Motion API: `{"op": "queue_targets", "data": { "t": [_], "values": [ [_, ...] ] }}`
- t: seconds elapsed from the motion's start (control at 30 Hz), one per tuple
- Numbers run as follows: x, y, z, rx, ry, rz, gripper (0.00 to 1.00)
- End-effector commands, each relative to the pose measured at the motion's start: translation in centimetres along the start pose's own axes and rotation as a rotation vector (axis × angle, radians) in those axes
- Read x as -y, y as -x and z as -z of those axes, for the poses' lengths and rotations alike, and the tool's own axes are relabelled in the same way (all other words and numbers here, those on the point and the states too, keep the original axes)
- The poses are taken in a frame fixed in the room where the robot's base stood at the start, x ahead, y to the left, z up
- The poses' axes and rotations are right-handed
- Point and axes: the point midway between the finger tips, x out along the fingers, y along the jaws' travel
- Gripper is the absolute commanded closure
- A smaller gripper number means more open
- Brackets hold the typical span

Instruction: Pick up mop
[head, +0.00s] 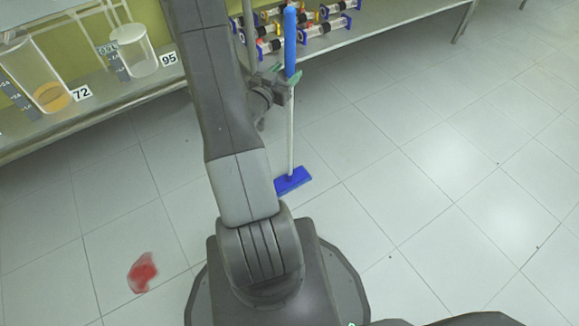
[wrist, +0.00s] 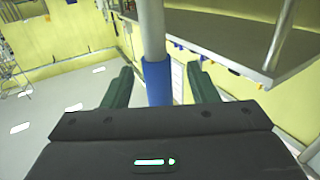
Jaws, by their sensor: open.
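The mop stands nearly upright in the head view, with a blue upper handle (head: 290,42), a pale pole (head: 290,130) and a blue head (head: 293,181) resting on the floor. My gripper (head: 284,77) is at the mop's upper part, near the lower end of the blue handle. In the wrist view, my gripper (wrist: 161,75) is open, with its green fingers apart. The mop (wrist: 157,82) passes through the gap between them, with visible space on both sides. The fingers do not close on it. The mop head is out of the wrist view.
A shelf (head: 120,103) along the wall holds glass vessels with labels 72 and 95, and a rack of colored-capped tubes (head: 325,27) close behind the mop. A red spill (head: 142,272) lies on the floor at lower left. The tiled floor at right is clear.

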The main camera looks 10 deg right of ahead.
Motion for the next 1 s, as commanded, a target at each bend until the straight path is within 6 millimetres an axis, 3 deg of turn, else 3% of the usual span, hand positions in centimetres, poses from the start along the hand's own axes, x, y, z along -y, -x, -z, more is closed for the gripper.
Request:
{"op": "queue_targets", "data": {
  "t": [0.23, 0.53, 0.77, 1.0],
  "values": [
    [-0.3, -3.6, -0.2, -0.001, -0.002, -0.002, 0.47],
    [-0.2, -4.1, -0.1, -0.001, 0.000, 0.000, 0.47],
    [-0.2, -4.0, -0.1, -0.001, 0.000, 0.000, 0.92],
    [-0.2, -4.1, 0.1, -0.004, -0.001, 0.000, 0.95]
  ]
}}
